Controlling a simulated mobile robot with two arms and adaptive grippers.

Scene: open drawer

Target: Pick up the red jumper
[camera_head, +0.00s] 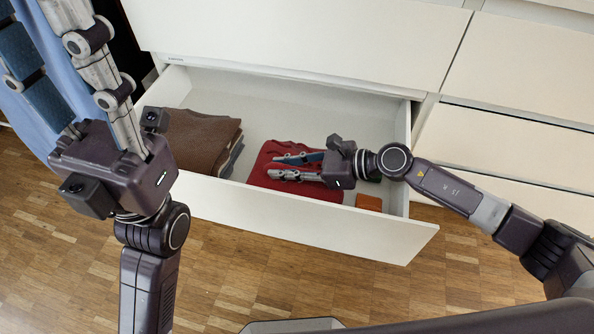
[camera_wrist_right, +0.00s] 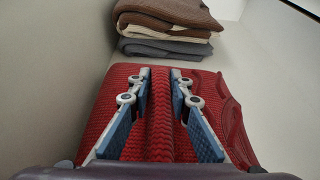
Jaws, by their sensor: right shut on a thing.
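The red jumper (camera_head: 262,171) lies folded in the open white drawer (camera_head: 290,212), right of its middle. My right gripper (camera_head: 273,166) reaches over it from the right and is shut on its fabric. In the right wrist view the red jumper (camera_wrist_right: 98,118) fills the middle, with a ridge of knit pinched up between the blue-padded fingers of the right gripper (camera_wrist_right: 160,82). The jumper still rests on the drawer floor. My left gripper (camera_head: 95,72) is raised at the left, large and close to the camera, its fingers wide apart and empty.
A stack of folded brown and grey clothes (camera_head: 200,138) lies in the drawer's left part; it also shows at the back in the right wrist view (camera_wrist_right: 165,28). A small orange-brown item (camera_head: 369,202) sits near the drawer's right front corner. Closed white drawers (camera_head: 500,130) stand right. Wooden floor lies in front.

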